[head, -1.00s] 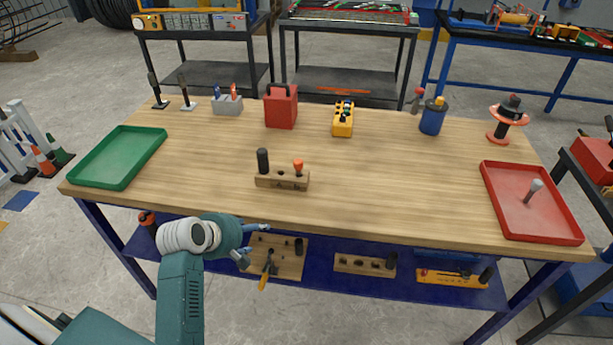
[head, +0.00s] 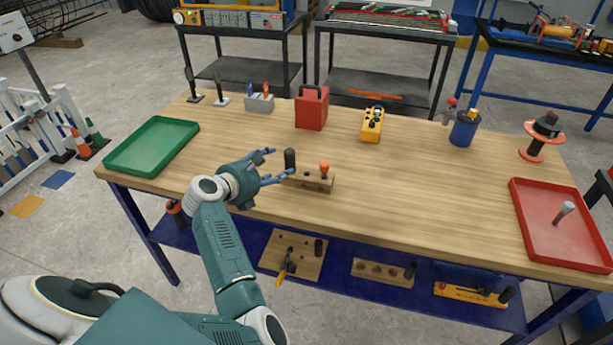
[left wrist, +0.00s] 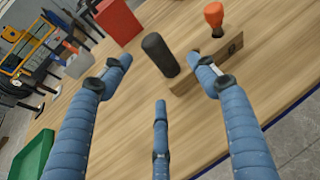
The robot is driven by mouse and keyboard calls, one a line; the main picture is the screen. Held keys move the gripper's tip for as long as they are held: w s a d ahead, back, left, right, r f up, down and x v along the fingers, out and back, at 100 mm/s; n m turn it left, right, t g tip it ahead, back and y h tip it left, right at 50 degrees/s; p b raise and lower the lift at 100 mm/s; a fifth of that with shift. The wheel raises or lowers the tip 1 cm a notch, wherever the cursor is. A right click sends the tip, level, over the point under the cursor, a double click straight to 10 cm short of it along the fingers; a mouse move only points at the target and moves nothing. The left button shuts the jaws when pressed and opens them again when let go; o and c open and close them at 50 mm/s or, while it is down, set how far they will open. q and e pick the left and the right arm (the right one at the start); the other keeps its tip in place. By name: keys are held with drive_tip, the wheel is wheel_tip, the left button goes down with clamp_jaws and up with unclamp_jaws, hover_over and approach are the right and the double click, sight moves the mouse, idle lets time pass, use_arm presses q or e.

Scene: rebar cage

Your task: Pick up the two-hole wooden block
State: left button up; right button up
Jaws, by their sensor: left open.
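The wooden block (head: 318,184) lies on the workbench's front middle. A black peg (head: 290,160) stands at its left end and an orange-headed peg (head: 324,169) at its right. The number of holes cannot be made out clearly. My left gripper (head: 279,162) is open and empty, just left of the block, with its fingers toward the black peg. In the left wrist view, the spread blue fingers (left wrist: 157,64) have the black peg (left wrist: 160,55) showing between them. The block (left wrist: 225,54) is partly hidden behind the right finger. My right gripper is not in view.
A green tray (head: 152,167) is at the bench's left and a red tray (head: 545,240) at its right. A red box (head: 311,110) and a yellow control box (head: 372,125) stand behind the block. Several boards lie on the lower shelf. The bench right of the block is clear.

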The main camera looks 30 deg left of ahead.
use_arm(q)
drive_tip(key=shift+p+x, duration=0.5)
drive_tip(key=shift+x, duration=2.5)
drive_tip(key=shift+a+r, duration=0.1)
drive_tip(key=shift+s, duration=0.1)
drive_tip(key=shift+c, duration=0.3)
clamp_jaws()
drive_tip(key=shift+r, duration=0.1)
